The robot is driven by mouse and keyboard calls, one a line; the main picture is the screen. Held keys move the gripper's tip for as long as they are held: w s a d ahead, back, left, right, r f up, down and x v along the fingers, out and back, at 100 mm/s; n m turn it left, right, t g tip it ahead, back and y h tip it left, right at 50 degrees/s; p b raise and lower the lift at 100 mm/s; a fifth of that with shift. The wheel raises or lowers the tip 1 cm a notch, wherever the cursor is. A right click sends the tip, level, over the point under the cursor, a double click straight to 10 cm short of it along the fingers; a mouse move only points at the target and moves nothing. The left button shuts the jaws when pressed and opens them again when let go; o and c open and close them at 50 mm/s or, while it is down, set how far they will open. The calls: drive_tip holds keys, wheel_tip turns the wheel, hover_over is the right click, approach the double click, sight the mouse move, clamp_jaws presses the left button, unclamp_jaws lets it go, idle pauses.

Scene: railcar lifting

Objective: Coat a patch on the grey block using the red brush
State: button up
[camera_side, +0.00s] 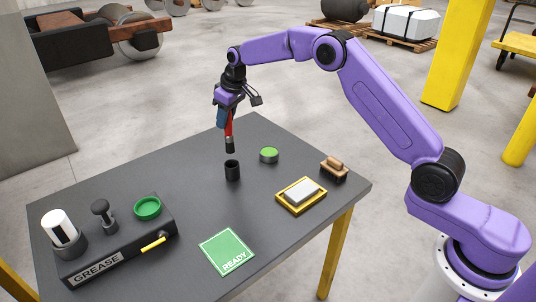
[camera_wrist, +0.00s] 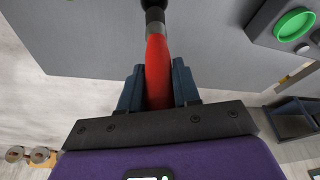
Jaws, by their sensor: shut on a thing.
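My gripper (camera_side: 224,118) is shut on the red brush (camera_side: 229,130) and holds it upright, dark tip down, above the black cup (camera_side: 232,171). The tip looks apart from the cup rim in the side view. In the wrist view, the red handle (camera_wrist: 157,68) lies between the two blue fingers of my gripper (camera_wrist: 158,82).
A green READY card (camera_side: 228,251) lies at the front. The black GREASE rack (camera_side: 121,249) stands at the left of the dark table (camera_side: 180,180).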

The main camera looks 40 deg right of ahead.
drive_tip(key=d, duration=1.6)
wheel_tip(320, 180, down, 7)
drive_tip(key=shift+f, duration=0.55)
idle(2.0)
wheel_tip(320, 180, up, 7)
idle(1.0)
drive_tip(key=shift+r, duration=0.1)
idle(0.3)
